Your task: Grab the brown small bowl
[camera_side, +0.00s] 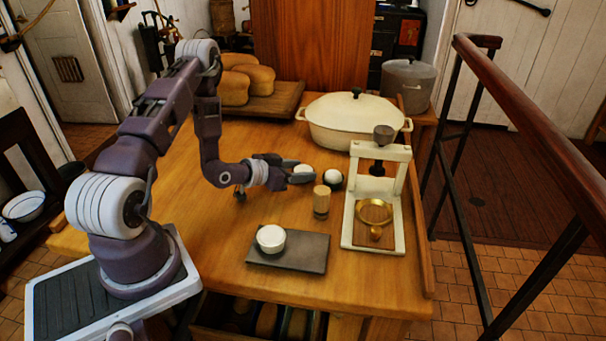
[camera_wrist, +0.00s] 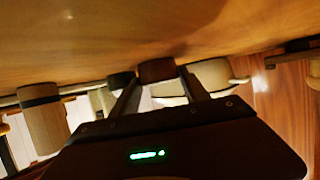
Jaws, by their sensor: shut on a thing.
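The brown small bowl (camera_wrist: 158,70) shows in the wrist view between my fingertips, low at the table surface; that view is upside down. My gripper (camera_side: 290,178) is shut on it. In the side view a rounded white thing (camera_side: 303,170) shows at my fingertips, and the fingers hide most of the bowl beneath it. A dark small bowl (camera_side: 332,184) with a white, egg-like thing in it stands just right of my gripper. It also shows in the wrist view (camera_wrist: 122,80).
A tan cylinder (camera_side: 321,202) stands close in front. A cream press frame (camera_side: 398,205) stands to the right, and a lidded cream casserole (camera_side: 350,127) behind. Loaves on a board (camera_side: 284,103) are at back left.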

